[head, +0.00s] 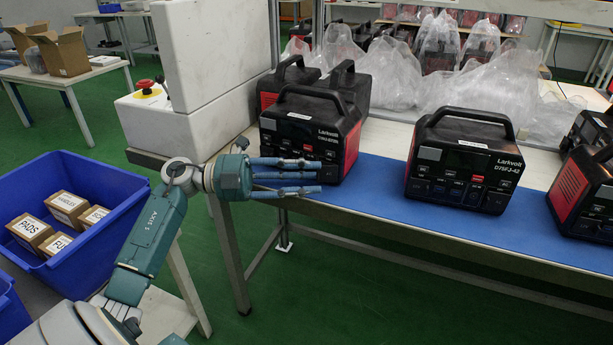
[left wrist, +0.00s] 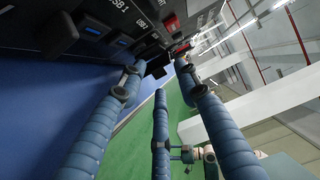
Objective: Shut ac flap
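A black and red power station (head: 300,130) stands at the left end of the blue mat, its front panel facing me. My left gripper (head: 316,176) reaches in from the left, low in front of that panel, and hides part of it. Its three fingers are extended and apart, with nothing between them. In the left wrist view the left gripper (left wrist: 160,72) has its fingertips close to the panel's lower part. That view shows USB ports (left wrist: 92,30) and a red part (left wrist: 171,24). A dark piece shows between the fingertips; I cannot tell whether it is the AC flap or whether they touch it.
A second power station (head: 465,160) stands to the right on the blue mat (head: 375,195); another is at the right edge. Plastic-wrapped units stand behind. A white machine with a red button (head: 146,84) is at left. A blue bin (head: 95,215) holds small boxes.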

